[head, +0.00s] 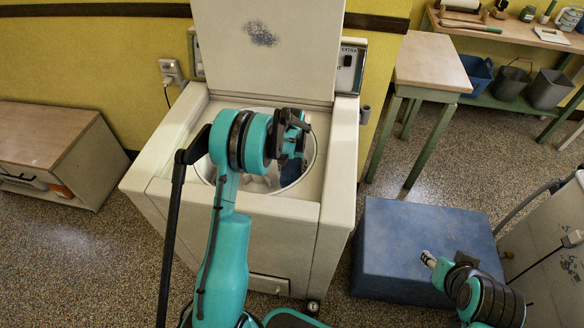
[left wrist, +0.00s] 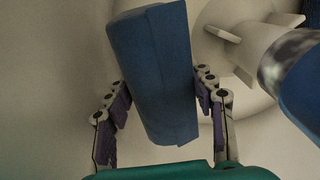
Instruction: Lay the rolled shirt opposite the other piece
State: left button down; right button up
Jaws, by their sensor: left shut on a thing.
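My left gripper (left wrist: 158,88) is shut on the rolled shirt (left wrist: 155,55), a blue roll held lengthwise between the two fingers in the left wrist view. In the head view my left gripper (head: 288,135) is over the open tub of the washer (head: 280,240); the arm hides its fingertips. Another blue piece (left wrist: 305,85) lies at the right edge of the left wrist view, beside the white finned agitator (left wrist: 240,45) in the tub. Blue cloth (head: 293,172) shows at the tub's right side in the head view; I cannot tell which piece it is. My right gripper (head: 432,260) is over a blue block.
The washer's lid (head: 265,45) stands open at the back. The blue block (head: 400,225) is on the floor to the right. A small wooden table (head: 432,62) stands behind it. A low cabinet (head: 50,145) is at the left. The tub rim surrounds my left gripper.

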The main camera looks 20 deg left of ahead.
pick_arm(q)
jog(key=shift+f+b, duration=1.65)
jog(key=shift+f, duration=1.6)
jog(key=shift+c, duration=2.4)
grip_release()
jog(key=shift+r, duration=0.1)
notch_tip(320, 180, up, 12)
jog(key=shift+f, duration=0.1)
